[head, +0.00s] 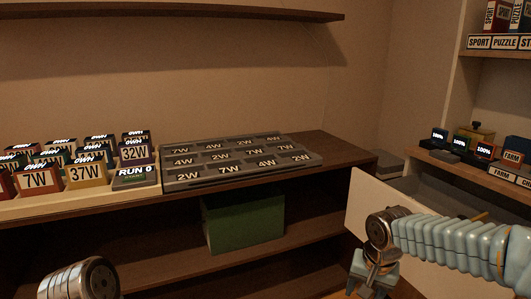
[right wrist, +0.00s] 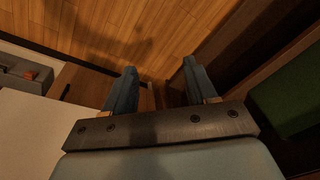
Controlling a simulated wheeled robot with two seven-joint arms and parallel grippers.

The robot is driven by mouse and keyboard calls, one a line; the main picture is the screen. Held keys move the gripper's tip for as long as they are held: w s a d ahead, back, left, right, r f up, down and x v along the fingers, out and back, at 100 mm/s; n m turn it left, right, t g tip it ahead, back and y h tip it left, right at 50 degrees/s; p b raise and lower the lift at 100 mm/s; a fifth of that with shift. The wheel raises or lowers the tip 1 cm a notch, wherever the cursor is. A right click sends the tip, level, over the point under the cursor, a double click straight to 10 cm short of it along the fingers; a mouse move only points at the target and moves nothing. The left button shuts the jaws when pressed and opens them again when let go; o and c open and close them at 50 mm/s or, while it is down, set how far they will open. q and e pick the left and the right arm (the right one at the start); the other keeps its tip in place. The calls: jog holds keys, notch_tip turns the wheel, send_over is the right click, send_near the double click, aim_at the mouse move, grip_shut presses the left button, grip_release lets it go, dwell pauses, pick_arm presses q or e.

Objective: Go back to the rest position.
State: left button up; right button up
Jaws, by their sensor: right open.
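My right arm comes in from the right in the head view. Its gripper (head: 370,284) points down at the bottom, in front of the shelf unit and beside a pale panel. In the right wrist view the same gripper (right wrist: 160,66) is open, with two blue fingers well apart and nothing between them. The wooden floor (right wrist: 110,25) shows beyond the fingertips. Only a round metal end of my left arm (head: 85,280) shows at the bottom left; its fingers are out of view.
A dark tray of wattage tiles (head: 240,160) lies on the shelf top (head: 345,150). Boxes including 7W (head: 40,178) and 37W (head: 88,172) stand left of it. A green bin (head: 245,225) sits below. The pale panel (head: 365,190) is close to my right gripper. Shelves with small boxes stand at right.

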jog(key=s+a+f+n+g+y, duration=0.1)
jog(key=a+f, duration=0.2)
jog(key=f, duration=0.4)
jog(key=s+a+f+n+y, duration=0.1)
jog(key=a+f, duration=0.2)
jog(key=f, duration=0.5)
jog(key=s+a+f+y, duration=0.1)
jog(key=s+a+f, duration=0.1)
jog(key=s+f, duration=0.5)
jog(key=s+a+f+n, duration=0.1)
jog(key=s+a+f, duration=0.2)
jog(key=s+f, duration=0.5)
notch_tip(320, 180, down, 4)
jog(key=shift+s+r+y+p, duration=0.2)
jog(key=shift+s+y+p, duration=0.1)
jog(key=shift+y+p, duration=0.1)
jog(key=shift+w, duration=0.1)
jog(key=shift+c, duration=0.5)
